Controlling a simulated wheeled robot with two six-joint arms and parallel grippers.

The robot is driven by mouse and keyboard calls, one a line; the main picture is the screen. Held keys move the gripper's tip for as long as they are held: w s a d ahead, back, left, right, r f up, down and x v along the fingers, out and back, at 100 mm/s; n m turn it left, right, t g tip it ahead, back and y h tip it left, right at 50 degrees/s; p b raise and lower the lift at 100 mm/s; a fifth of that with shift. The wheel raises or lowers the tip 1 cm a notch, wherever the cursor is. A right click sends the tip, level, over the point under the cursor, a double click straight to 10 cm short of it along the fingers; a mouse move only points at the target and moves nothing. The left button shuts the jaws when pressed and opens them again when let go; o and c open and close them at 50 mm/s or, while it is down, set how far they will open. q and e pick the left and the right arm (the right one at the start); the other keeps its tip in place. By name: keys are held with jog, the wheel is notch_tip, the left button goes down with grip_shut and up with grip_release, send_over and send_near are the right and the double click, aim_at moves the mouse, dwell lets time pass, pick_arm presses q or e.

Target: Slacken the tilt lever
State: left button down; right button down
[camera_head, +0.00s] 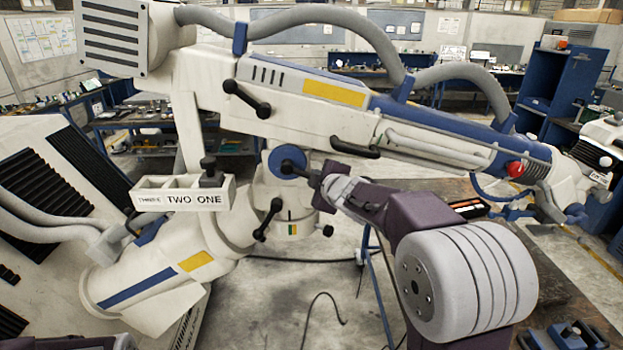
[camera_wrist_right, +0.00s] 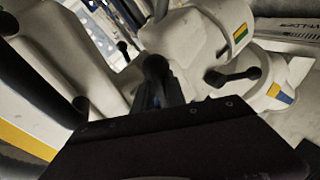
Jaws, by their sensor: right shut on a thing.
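My right gripper (camera_head: 322,181) reaches in from the right and is shut on a black lever at this hub, which I take to be the tilt lever. In the right wrist view the dark lever end (camera_wrist_right: 157,70) stands at the gripper (camera_wrist_right: 158,98), and the gripper body hides part of it. Another black lever (camera_head: 268,220) sits lower on the arm, and a third (camera_head: 246,99) sits higher. My left gripper is not in view.
A black handle (camera_head: 355,148) runs above my right wrist. A wooden table (camera_head: 560,270) is at the right. Cables lie on the floor below.

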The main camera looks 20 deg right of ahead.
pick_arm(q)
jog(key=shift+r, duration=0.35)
pick_arm(e)
jog(key=shift+s+d+r+n+h, duration=0.1)
jog(key=shift+d+r+n+h, duration=0.15)
jog(key=shift+n+h, duration=0.15)
